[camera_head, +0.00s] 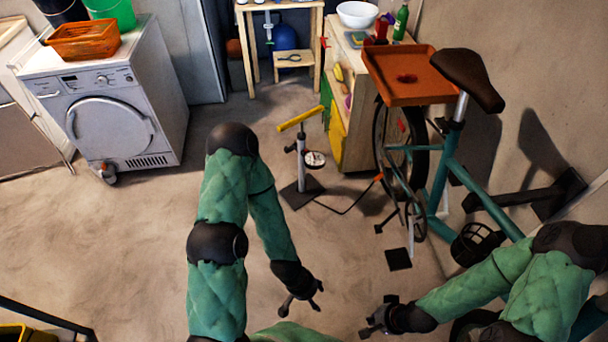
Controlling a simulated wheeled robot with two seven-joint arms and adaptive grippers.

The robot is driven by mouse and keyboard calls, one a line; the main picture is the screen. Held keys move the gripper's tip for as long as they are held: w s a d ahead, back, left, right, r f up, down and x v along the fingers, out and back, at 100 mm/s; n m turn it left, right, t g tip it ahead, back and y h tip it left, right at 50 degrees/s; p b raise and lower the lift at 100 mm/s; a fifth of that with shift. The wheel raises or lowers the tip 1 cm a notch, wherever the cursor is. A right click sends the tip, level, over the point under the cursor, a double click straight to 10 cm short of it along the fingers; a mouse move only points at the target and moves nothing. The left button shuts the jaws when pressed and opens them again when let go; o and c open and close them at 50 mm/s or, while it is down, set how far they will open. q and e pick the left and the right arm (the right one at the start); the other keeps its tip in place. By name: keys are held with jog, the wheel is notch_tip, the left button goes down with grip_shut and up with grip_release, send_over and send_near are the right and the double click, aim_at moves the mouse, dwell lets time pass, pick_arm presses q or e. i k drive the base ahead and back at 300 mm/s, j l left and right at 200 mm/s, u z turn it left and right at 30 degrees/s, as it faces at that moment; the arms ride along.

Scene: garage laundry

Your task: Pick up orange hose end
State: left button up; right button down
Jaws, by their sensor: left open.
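The orange hose end (379,177) is a small tip on the thin black hose (345,212), close to the bicycle's wheel and frame. The hose runs along the floor from the floor pump (301,160), which stands upright with a yellow handle and a round gauge. My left gripper (303,300) is open and empty over the floor, nearer than the pump and well apart from the hose end. My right gripper (374,320) is low at the bottom, away from the hose end; its finger opening is unclear, and I see nothing in it.
The teal bicycle (443,178) stands by the right wall, with an orange tray (402,76) beside its saddle. A wooden cabinet (358,118) is behind the pump. A white dryer (110,110) stands at left. The floor between dryer and pump is clear.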

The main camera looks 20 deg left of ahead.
aim_at(381, 175)
jog(key=k+j, duration=0.1)
jog(key=j, duration=0.2)
jog(key=i+j+z, duration=0.5)
jog(key=z, duration=0.25)
jog(key=i+j+z, duration=0.2)
jog(key=j+z, duration=0.15)
jog(key=i+j+z, duration=0.1)
jog(key=j+z, duration=0.65)
jog(key=j, duration=0.25)
jog(key=i, duration=0.05)
